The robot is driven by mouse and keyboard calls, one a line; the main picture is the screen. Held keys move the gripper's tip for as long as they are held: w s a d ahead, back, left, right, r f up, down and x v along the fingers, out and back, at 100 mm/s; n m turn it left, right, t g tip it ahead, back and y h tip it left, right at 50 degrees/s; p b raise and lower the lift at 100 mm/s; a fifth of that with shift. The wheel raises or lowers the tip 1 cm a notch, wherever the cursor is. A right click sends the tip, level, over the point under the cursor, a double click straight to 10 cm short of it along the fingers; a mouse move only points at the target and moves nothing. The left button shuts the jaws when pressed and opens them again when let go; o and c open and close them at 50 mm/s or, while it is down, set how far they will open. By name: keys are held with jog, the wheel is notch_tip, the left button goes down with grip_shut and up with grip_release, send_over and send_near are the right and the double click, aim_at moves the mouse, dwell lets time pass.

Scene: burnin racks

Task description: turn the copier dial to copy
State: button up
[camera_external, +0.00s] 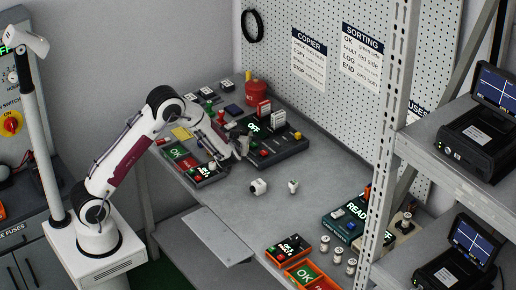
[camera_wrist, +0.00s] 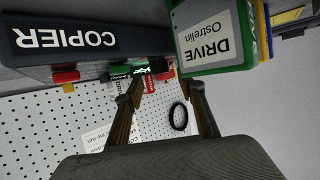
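The copier (camera_external: 290,146) is a long dark unit at the back of the bench, with a lit green OFF display (camera_external: 252,126). Its COPIER lettering (camera_wrist: 67,39) appears upside down at upper left in the wrist view. I cannot make out the dial; my gripper may hide part of the copier front in the external view. My gripper (camera_external: 241,150) is low, close to the copier's front left part. In the wrist view my gripper (camera_wrist: 165,100) has its two fingers apart, with nothing clearly held between them. Whether a finger touches the copier cannot be told.
A green-edged drive labelled Ostrelin (camera_wrist: 208,38) is close by the fingers in the wrist view. A red canister (camera_external: 256,93) stands behind the copier. An OK panel (camera_external: 183,156) lies left of my gripper. Two small white pieces lie in front, with clear bench around them.

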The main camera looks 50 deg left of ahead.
aim_at(242, 132)
jog(key=shift+x, duration=1.9)
jog(key=c, duration=1.1)
